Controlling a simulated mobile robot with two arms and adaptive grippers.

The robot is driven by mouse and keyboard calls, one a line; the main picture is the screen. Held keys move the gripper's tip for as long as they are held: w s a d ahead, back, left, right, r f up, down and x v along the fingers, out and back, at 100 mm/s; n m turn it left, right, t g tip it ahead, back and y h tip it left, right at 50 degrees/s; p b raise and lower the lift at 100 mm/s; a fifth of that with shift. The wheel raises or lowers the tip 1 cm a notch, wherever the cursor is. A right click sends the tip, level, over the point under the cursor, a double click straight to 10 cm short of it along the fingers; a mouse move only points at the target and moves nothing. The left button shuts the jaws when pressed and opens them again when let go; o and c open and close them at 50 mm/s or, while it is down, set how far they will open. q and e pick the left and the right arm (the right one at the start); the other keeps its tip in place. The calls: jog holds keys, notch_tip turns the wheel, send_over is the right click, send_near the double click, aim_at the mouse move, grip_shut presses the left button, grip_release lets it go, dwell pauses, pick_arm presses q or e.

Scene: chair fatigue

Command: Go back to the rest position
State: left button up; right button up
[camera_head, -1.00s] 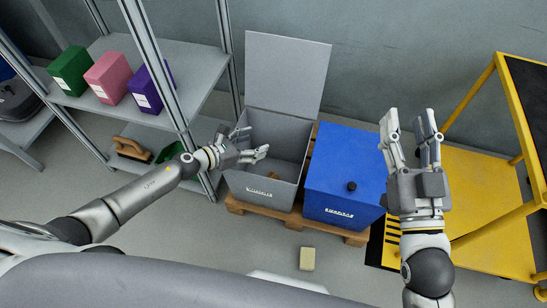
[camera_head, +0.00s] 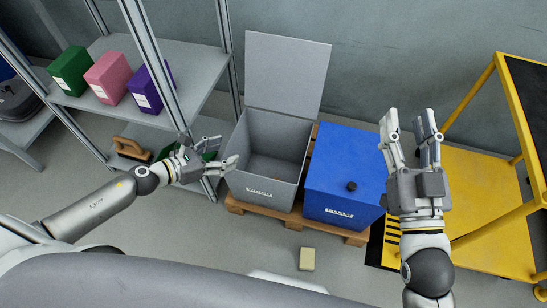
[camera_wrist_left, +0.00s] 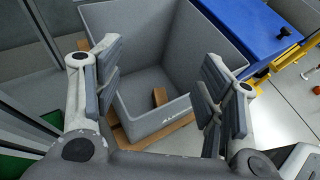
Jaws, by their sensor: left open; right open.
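My left gripper (camera_head: 222,153) is open and empty, at the left of the open grey box. The left wrist view shows its two fingers (camera_wrist_left: 162,88) spread apart with nothing between them, and the grey box (camera_wrist_left: 160,50) behind them. In the head view the grey box (camera_head: 262,189) stands with its lid (camera_head: 287,72) raised; the part of its inside that shows looks empty. My right gripper (camera_head: 410,128) is open and empty, fingers pointing up the picture, between the blue box and the yellow frame.
The blue box (camera_head: 345,180) is closed beside the grey box, both on a wooden pallet (camera_head: 292,216). A shelf (camera_head: 190,85) at the left holds green (camera_head: 73,70), pink (camera_head: 108,77) and purple (camera_head: 143,92) boxes. A yellow cart (camera_head: 480,185) stands right. A small beige block (camera_head: 307,259) lies on the floor.

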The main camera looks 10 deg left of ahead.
pick_arm(q)
jog(key=shift+s+a+r, duration=0.25)
jog(key=shift+s, duration=0.05)
dwell(0.4)
